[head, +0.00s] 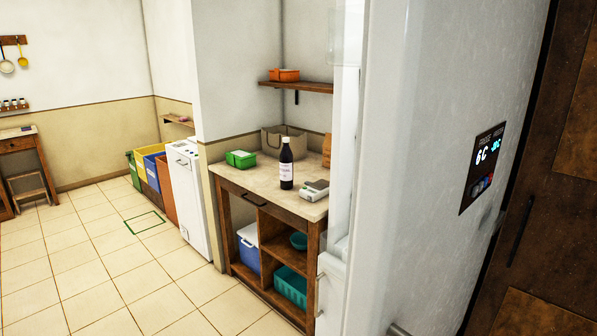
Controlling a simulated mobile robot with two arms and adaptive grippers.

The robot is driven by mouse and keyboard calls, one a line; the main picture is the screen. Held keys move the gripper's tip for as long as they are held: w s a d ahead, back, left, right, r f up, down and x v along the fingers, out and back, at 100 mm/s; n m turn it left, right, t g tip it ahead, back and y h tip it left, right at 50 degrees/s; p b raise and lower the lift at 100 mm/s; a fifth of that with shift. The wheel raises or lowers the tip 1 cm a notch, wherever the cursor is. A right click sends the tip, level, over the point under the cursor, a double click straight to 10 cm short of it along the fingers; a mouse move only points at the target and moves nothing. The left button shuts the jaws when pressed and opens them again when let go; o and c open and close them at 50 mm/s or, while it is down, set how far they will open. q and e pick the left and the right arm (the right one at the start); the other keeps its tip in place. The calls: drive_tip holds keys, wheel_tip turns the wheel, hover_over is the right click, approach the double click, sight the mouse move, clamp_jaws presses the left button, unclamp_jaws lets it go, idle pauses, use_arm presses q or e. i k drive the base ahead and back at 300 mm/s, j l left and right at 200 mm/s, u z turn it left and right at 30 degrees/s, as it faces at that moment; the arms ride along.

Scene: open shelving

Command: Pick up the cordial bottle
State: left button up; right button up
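A dark bottle (286,168) with a white cap and a pale label stands upright on the wooden counter (262,184). It looks like the cordial bottle, but the label is too small to read. Nothing touches or covers it from this side. Neither of my grippers shows in the head view.
A tall fridge (425,150) stands close on the right. A wall shelf (300,86) hangs above. Tiled floor (70,265) is clear at left.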

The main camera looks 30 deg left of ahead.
sight(286, 155)
drive_tip(key=i+j, duration=0.15)
drive_tip(key=j, duration=0.25)
drive_tip(key=i+j, duration=0.1)
drive_tip(key=j, duration=0.35)
drive_tip(key=i+j, duration=0.15)
drive_tip(key=j, duration=0.25)
drive_tip(key=i+j+u, duration=0.1)
drive_tip(key=j, duration=0.35)
drive_tip(key=i+j, duration=0.15)
drive_tip(key=j, duration=0.25)
